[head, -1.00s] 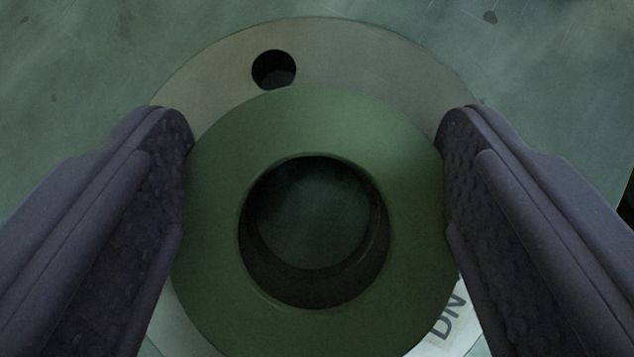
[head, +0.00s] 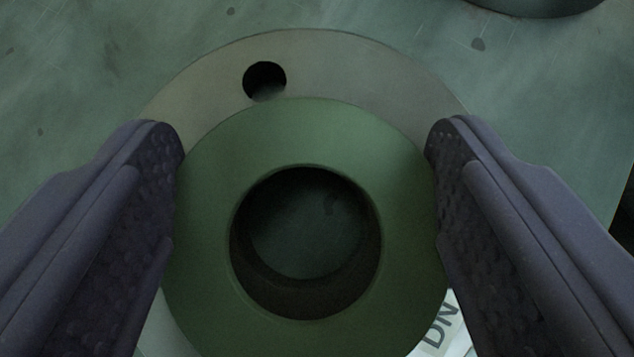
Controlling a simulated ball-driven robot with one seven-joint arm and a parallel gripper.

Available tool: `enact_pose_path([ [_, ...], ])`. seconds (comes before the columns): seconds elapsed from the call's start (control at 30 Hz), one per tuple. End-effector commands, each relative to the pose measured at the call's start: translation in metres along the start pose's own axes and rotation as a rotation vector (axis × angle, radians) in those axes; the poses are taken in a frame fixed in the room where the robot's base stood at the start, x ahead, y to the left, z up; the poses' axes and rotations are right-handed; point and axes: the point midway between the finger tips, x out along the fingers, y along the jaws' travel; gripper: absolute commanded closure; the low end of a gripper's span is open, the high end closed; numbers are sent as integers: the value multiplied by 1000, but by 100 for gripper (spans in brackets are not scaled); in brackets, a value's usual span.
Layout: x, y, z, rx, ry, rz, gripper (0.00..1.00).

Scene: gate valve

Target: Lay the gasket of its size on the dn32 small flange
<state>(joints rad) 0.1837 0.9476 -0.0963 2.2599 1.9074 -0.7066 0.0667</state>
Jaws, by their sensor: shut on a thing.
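A green ring gasket (head: 310,132) with a round centre hole is between the two fingers of my gripper (head: 305,155), which is shut on its outer edge. Below it is a pale grey-brown flange (head: 350,62), with one bolt hole visible at the upper left. A white label (head: 440,325) reading "DN" shows at the lower right of the flange; its number is hidden. The gasket covers most of the flange. The two holes overlap in view, and the flange bore looks slightly offset inside the gasket hole. I cannot tell whether gasket and flange touch.
The flange lies on a mottled grey-green surface (head: 90,60), clear around it at the upper left. A dark round object (head: 540,6) shows at the top right edge. The surface ends at a dark edge on the right.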

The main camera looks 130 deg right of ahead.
Motion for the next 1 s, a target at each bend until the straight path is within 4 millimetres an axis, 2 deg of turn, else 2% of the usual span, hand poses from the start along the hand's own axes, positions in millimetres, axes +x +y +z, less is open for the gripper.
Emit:
enact_pose_path([
  [0.03, 6, 2, 7, -2, -18, 8, 54],
  [0.43, 9, 1, 4, -3, -17, 6, 54],
  [0.47, 9, 1, 4, -3, -17, 6, 23],
  [0.57, 9, 1, 4, -3, -16, 6, 0],
  [1.0, 9, 3, 4, -1, -15, 11, 0],
])
